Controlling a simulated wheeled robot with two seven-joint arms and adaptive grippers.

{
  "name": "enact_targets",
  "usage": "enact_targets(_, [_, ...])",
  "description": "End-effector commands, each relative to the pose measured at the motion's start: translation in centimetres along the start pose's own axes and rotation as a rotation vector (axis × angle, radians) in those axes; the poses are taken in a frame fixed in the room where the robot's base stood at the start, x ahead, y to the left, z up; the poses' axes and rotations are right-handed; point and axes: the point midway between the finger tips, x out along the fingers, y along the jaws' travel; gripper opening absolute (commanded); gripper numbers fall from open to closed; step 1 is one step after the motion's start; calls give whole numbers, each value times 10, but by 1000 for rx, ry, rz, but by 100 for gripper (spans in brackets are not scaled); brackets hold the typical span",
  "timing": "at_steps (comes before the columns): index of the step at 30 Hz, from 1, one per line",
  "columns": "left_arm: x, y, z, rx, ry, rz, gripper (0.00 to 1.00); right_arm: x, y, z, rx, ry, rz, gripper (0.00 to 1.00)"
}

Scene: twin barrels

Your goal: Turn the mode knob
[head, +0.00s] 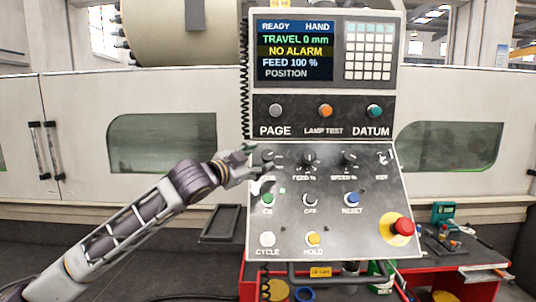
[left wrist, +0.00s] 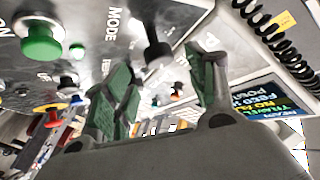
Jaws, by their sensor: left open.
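The mode knob (head: 267,156) is the dark knob at the upper left of the sloped control panel (head: 330,225). Its label is mostly covered by my left gripper (head: 250,163), which reaches in from the left just beside the knob. In the left wrist view the mode knob (left wrist: 157,50) is a dark stub beside the word MODE. It appears between the two green-padded fingertips of my open left gripper (left wrist: 163,70). I cannot tell whether a finger touches it. My right gripper is not in view.
Feed knob (head: 308,158) and speed knob (head: 348,158) sit to the right, with a key switch (head: 383,157) beyond. A green button (head: 268,198) lies below the mode knob. A red emergency button (head: 403,227) is at lower right. A coiled cable (head: 245,80) hangs left.

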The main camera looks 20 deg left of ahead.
Motion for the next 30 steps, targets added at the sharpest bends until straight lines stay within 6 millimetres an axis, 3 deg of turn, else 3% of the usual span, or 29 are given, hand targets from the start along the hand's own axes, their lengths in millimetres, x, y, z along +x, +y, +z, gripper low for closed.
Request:
enact_targets(16, [54,-1,-2,-1,0,0,56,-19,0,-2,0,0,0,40])
enact_targets(30, [66,0,-1,2,1,0,56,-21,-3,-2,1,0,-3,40])
